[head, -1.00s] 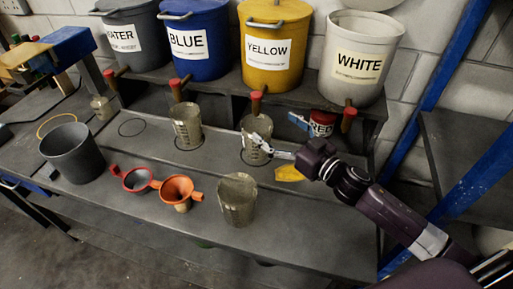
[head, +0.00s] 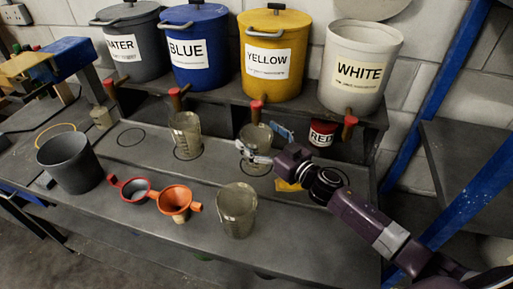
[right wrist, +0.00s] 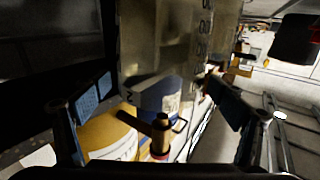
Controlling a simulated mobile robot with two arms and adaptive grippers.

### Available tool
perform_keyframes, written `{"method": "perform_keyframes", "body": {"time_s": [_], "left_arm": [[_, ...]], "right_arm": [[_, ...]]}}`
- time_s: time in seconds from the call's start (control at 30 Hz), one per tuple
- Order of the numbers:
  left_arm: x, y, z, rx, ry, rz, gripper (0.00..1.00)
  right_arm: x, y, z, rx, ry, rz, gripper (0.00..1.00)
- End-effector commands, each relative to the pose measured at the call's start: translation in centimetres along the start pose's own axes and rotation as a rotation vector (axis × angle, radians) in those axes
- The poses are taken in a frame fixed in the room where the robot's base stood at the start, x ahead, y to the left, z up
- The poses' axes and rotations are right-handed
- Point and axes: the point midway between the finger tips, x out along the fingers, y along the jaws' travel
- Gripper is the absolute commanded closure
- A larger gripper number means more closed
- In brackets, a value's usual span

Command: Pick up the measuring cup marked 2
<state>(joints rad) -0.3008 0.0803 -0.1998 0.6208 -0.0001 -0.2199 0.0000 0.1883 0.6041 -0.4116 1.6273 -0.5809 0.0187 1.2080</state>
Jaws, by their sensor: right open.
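A clear measuring cup (head: 257,134) stands under the yellow bucket's tap. My right gripper (head: 248,155) is open at this cup, in front of its lower part in the head view. In the right wrist view the clear cup wall (right wrist: 160,45) fills the space between and beyond the open fingers (right wrist: 158,100). It bears volume marks and a sideways character that may be a 2. A second clear cup (head: 186,135) stands under the blue bucket's tap. A third (head: 237,210) stands at the front of the bench. Their numbers are unreadable in the head view. My left gripper is not in view.
Blue (head: 196,45), yellow (head: 275,55) and white (head: 360,68) buckets stand on the rear shelf, taps overhanging the bench. A red-labelled can (head: 322,133) is right of the gripper. An orange funnel (head: 175,201) and grey bucket (head: 70,160) stand left.

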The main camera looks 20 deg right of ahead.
Motion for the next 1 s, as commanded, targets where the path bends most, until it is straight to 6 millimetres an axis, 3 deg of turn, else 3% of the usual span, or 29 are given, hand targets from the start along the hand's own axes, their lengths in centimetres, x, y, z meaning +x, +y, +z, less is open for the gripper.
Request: {"method": "perform_keyframes", "body": {"time_s": [0.3, 0.77, 1.0], "left_arm": [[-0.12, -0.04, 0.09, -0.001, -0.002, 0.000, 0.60], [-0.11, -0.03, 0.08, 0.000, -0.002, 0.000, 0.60], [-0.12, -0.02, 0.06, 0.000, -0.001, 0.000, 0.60]], "right_arm": [[0.64, -0.05, 0.10, -0.001, -0.001, -0.001, 0.11], [0.62, -0.03, 0.08, -0.001, -0.001, -0.001, 0.60], [0.62, -0.03, -0.01, -0.001, 0.000, -0.001, 0.60]]}}
